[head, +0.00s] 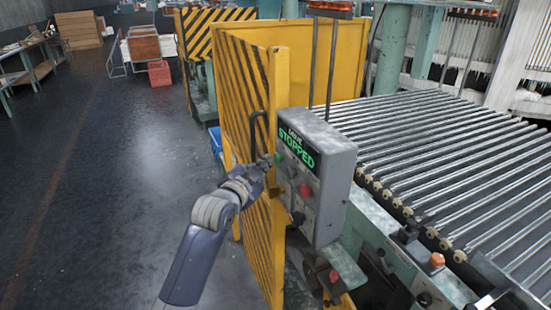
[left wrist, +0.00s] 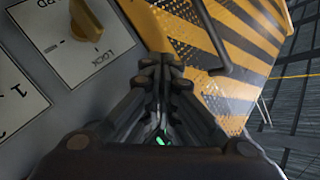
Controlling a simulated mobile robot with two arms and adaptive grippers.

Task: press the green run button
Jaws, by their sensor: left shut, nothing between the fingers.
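A grey control box (head: 325,165) stands beside the roller line, its display (head: 297,148) reading STOPPED in green. The small green button (head: 279,158) is on its face below the display's left end. A red button (head: 306,190) sits lower to the right. My left gripper (head: 268,162) is shut and empty, its tips close beside the green button; I cannot tell whether they touch. In the left wrist view the shut fingers (left wrist: 160,70) point along the panel edge, and a small green spot shows between the finger links. My right gripper is not in view.
A yellow and black striped guard door (head: 250,120) with a dark handle (head: 254,135) stands right behind the gripper. A yellow knob (left wrist: 87,22) marked LOCK is on the panel. Metal rollers (head: 450,150) lie to the right; the floor (head: 130,200) at left is open.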

